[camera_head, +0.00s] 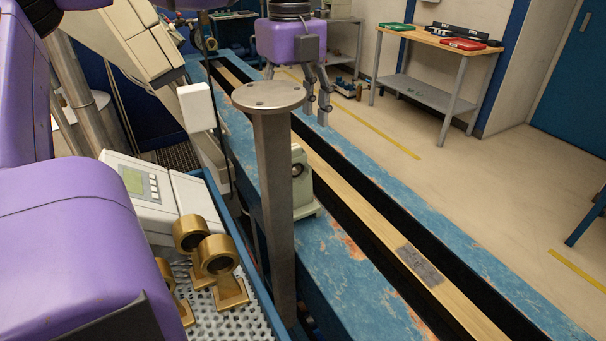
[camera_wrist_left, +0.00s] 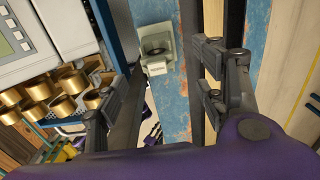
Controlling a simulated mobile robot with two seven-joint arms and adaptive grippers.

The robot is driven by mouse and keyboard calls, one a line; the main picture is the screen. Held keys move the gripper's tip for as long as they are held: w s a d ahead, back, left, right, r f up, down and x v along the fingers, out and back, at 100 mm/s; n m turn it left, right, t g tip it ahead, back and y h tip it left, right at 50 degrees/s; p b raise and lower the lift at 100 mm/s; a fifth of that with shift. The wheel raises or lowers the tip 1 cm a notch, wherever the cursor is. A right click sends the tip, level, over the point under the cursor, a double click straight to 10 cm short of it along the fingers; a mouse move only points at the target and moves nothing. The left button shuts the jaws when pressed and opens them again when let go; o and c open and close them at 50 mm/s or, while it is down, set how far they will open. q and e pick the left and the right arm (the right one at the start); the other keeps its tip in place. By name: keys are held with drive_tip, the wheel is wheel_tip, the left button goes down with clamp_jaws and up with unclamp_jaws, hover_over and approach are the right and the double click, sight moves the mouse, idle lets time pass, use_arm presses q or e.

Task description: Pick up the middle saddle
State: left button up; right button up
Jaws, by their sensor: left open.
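A pale cream-green block with a dark round opening (camera_head: 303,172) stands on the blue bench, partly hidden behind a grey metal post; it also shows in the left wrist view (camera_wrist_left: 157,50). Several brass ring-topped pieces (camera_head: 217,256) stand on a perforated tray at lower left, and show at the left of the wrist view (camera_wrist_left: 68,82). I cannot tell for sure which piece is the middle saddle. My left gripper (camera_head: 316,117) is open and empty, fingers downward, above the bench beyond the post. In the wrist view the block shows between its spread fingers (camera_wrist_left: 160,95).
The grey post with a round top (camera_head: 270,96) rises in front of the bench. A blue bench (camera_head: 345,265) with a wooden strip (camera_head: 375,225) runs diagonally. A white meter console (camera_head: 140,188) stands left.

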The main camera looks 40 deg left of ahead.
use_arm(q)
drive_tip(key=shift+s+d+f, duration=0.55)
drive_tip(key=shift+f, duration=0.2)
hover_over(294, 170)
drive_tip(key=a, duration=0.1)
drive_tip(key=f, duration=0.2)
drive_tip(key=w+f, duration=0.1)
drive_tip(key=f, duration=0.1)
drive_tip(key=shift+a+f, duration=0.15)
drive_tip(key=shift+f, duration=0.5)
drive_tip(key=shift+s+f, duration=0.15)
drive_tip(key=shift+f, duration=0.35)
wheel_tip(294, 170, down, 4)
drive_tip(key=shift+r, duration=0.1)
drive_tip(key=shift+f+b, duration=0.3)
use_arm(e)
drive_tip(key=shift+s+d+f, duration=0.3)
drive_tip(key=shift+f, duration=0.15)
use_arm(q)
drive_tip(key=shift+c, duration=0.3)
drive_tip(key=shift+r, duration=0.1)
clamp_jaws()
use_arm(e)
drive_tip(key=shift+s, duration=0.45)
